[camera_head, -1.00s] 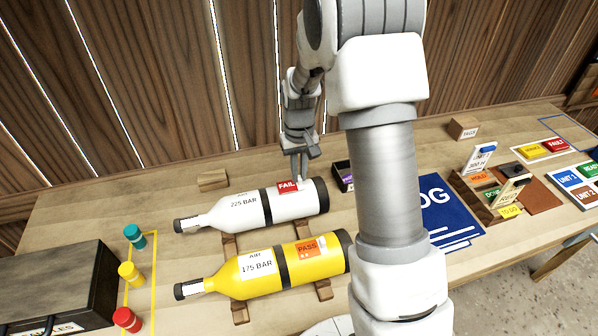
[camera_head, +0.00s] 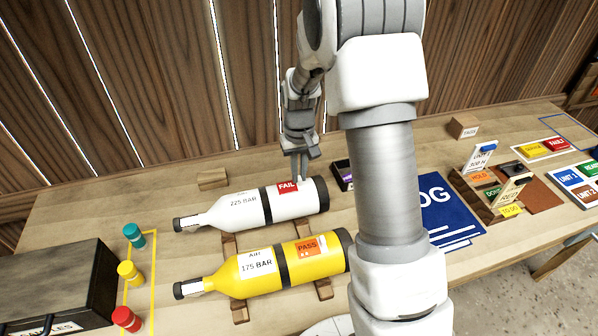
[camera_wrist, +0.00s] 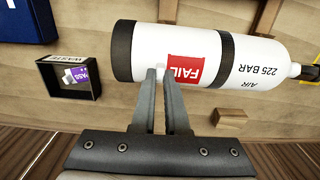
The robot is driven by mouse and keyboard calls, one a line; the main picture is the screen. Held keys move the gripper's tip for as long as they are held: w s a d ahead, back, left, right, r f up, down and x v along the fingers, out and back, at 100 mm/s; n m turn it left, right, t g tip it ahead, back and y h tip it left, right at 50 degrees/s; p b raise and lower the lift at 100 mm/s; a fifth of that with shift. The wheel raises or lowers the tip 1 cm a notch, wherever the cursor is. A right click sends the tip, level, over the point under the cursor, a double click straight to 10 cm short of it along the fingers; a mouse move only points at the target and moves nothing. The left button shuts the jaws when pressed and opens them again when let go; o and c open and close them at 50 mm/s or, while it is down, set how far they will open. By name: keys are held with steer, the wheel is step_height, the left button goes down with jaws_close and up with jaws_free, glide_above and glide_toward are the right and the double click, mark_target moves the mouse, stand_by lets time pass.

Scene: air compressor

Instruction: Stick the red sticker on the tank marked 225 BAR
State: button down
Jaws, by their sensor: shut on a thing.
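The white tank marked 225 BAR (camera_head: 236,208) lies on its side on a wooden cradle. The red FAIL sticker (camera_head: 287,187) is against its upper side, between the black band and the dark base; it also shows in the wrist view (camera_wrist: 184,70). My gripper (camera_head: 300,178) points down at the tank beside the sticker. In the wrist view its fingertips (camera_wrist: 161,73) are close together at the sticker's edge, with a small pale piece between them. Whether the sticker is fully stuck down cannot be told.
A yellow tank marked 175 BAR (camera_head: 257,268) with an orange PASS sticker lies in front. A dark waste box (camera_wrist: 47,85) holding a purple PASS piece is beside the white tank.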

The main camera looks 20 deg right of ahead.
steer(key=shift+f, duration=0.4)
stand_by(0.5)
steer(key=c, duration=0.8)
jaws_free()
steer(key=shift+c, duration=0.2)
steer(key=shift+r, duration=0.1)
step_height(320, 180, up, 17)
steer(key=s+a+r+t, duration=0.25)
steer(key=s+r, duration=0.55)
steer(key=s, duration=0.4)
steer(key=s+f+t, duration=0.1)
steer(key=s+t, duration=0.2)
steer(key=s, duration=0.9)
steer(key=shift+s+f, duration=0.25)
steer(key=shift+s, duration=0.15)
